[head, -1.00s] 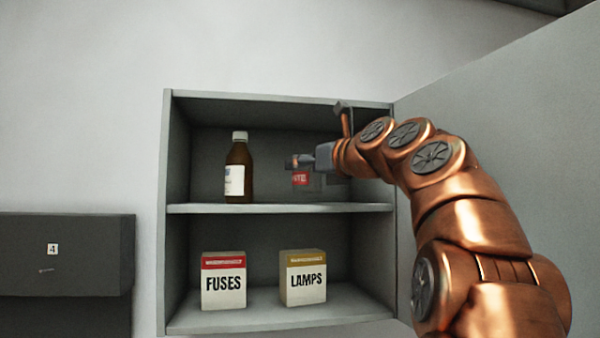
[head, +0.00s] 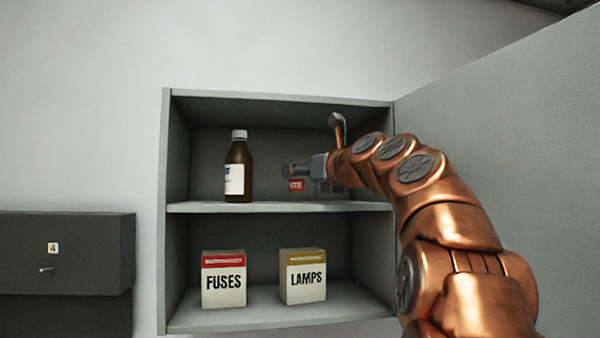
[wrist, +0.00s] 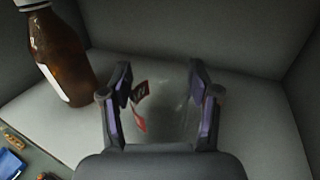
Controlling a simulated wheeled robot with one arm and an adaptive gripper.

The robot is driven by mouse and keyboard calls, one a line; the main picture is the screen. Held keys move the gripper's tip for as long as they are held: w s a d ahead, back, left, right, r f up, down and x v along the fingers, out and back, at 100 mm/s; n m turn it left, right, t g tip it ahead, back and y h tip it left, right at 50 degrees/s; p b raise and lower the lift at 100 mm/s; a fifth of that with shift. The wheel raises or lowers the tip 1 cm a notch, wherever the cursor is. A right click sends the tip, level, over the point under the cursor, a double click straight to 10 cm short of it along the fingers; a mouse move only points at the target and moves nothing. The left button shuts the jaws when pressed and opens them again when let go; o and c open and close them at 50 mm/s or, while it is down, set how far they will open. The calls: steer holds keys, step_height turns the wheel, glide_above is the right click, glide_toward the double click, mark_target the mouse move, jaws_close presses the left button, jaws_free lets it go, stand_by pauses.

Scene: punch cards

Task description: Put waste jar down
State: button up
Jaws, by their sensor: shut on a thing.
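The waste jar (wrist: 165,105) is clear glass with a red label. In the wrist view it sits between the two fingers of my gripper (wrist: 160,95), which is shut on it. In the head view my gripper (head: 305,170) is inside the cabinet's upper compartment, and the jar's red label (head: 296,185) shows just below the fingers. The jar is close over the upper shelf (head: 270,208); I cannot tell whether its base touches. Much of the jar is hidden by the gripper in the head view.
A brown bottle (head: 238,168) with a white cap stands left of the jar on the same shelf, with a gap between them. A fuses box (head: 224,280) and a lamps box (head: 303,277) stand on the lower shelf. The open cabinet door (head: 500,150) is at the right.

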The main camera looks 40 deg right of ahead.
steer(key=shift+f, duration=0.2)
steer(key=o, duration=1.3)
steer(key=shift+r, duration=0.15)
steer(key=s+b, duration=0.1)
steer(key=s, duration=0.6)
steer(key=shift+s+a+b, duration=0.2)
steer(key=shift+s+b, duration=0.1)
steer(key=shift+b, duration=0.1)
steer(key=shift+a, duration=0.1)
